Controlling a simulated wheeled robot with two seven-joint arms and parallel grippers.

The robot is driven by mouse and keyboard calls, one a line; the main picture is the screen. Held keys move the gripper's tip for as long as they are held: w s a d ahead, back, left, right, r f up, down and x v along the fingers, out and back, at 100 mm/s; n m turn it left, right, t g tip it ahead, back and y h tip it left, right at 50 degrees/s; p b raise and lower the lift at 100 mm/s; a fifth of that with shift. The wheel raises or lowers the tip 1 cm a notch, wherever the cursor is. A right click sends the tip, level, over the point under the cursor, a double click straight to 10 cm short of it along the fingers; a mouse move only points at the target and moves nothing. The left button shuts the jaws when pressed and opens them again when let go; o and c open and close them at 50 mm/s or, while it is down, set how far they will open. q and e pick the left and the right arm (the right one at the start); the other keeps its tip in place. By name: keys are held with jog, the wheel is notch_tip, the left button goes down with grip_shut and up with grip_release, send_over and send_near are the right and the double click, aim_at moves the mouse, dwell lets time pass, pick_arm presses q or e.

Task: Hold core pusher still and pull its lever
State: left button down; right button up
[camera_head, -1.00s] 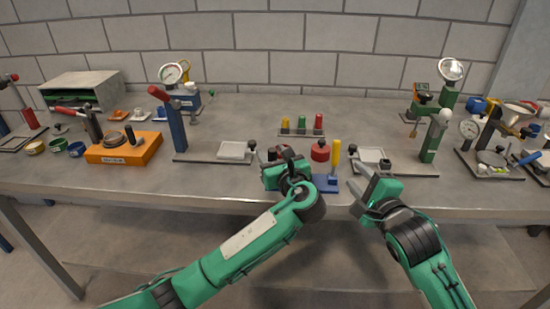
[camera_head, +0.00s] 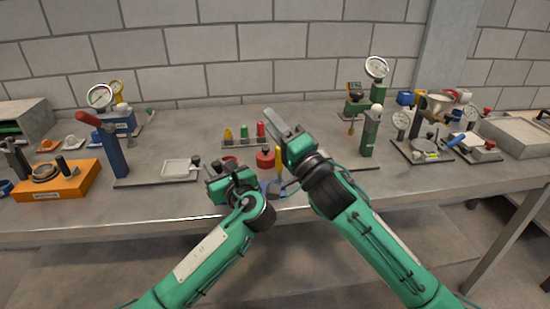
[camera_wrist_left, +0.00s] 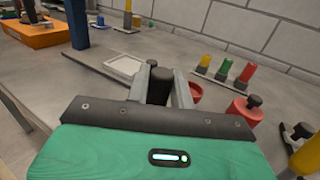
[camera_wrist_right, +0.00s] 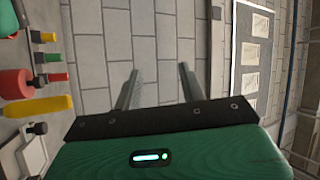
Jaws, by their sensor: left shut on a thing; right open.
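A small device with a blue base (camera_head: 268,187) and an upright yellow lever (camera_head: 279,154) stands near the table's front edge, partly hidden behind my arms; I take it for the core pusher. My left gripper (camera_head: 221,168) is just left of it, low over the table. In the left wrist view it is shut on a black cylinder (camera_wrist_left: 160,86); I cannot tell whether this belongs to the blue device. My right gripper (camera_head: 270,118) is open and empty, raised above the lever. In the right wrist view the yellow lever (camera_wrist_right: 38,107) lies left of its fingers.
A blue post with a red handle (camera_head: 108,148) is at left, a green post (camera_head: 370,134) at right.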

jog(key=s+a+r+n+g+y, duration=0.3)
jog(key=a+r+n+g+y, duration=0.25)
jog(key=n, duration=0.65)
jog(key=s+a+r+n+g+y, duration=0.2)
jog(key=s+a+r+n+g, duration=0.2)
jog(key=a+n+g, duration=0.45)
jog(key=s+a+f+n+g+h, duration=0.25)
jog(key=n+g, duration=0.25)
jog(key=n, duration=0.5)
jog(key=n+t+h, duration=0.6)
jog(key=n+h, duration=0.1)
jog(key=h, duration=1.6)
send_over(279, 165)
jog(key=s+a, duration=0.2)
notch_tip(279, 165, down, 10)
jog(key=x, duration=1.2)
jog(key=shift+w+a, duration=0.3)
jog(key=shift+w, duration=0.05)
